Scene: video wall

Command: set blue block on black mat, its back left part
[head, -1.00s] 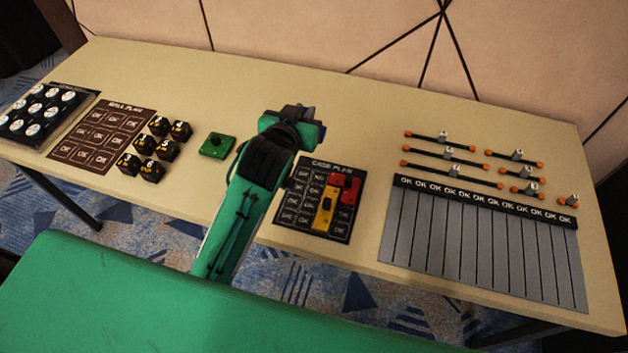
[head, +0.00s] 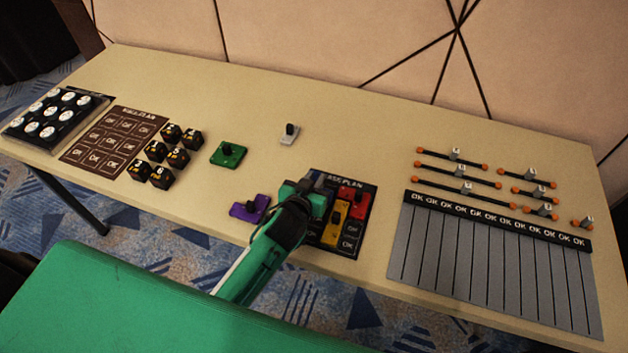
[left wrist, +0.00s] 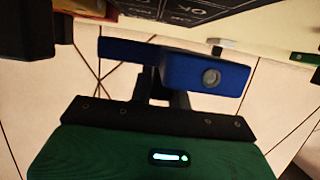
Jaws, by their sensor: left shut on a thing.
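The black mat (head: 347,249) lies near the table's front edge, right of the middle. A red block (head: 354,196) and a yellow block (head: 335,224) lie on its right and middle parts. My left gripper (head: 314,185) is over the mat's back left part, shut on the blue block. In the head view the gripper hides most of the block. The left wrist view shows the blue block (left wrist: 205,75) held across the jaws, close to the mat (left wrist: 185,12). I cannot tell whether it touches the mat. My right gripper is not in view.
A purple block (head: 249,208), a green block (head: 228,153) and a grey block (head: 289,134) stand left of and behind the mat. Black cubes (head: 172,157) stand farther left. Orange-ended rods (head: 452,168) and a grey panel (head: 490,255) lie to the right.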

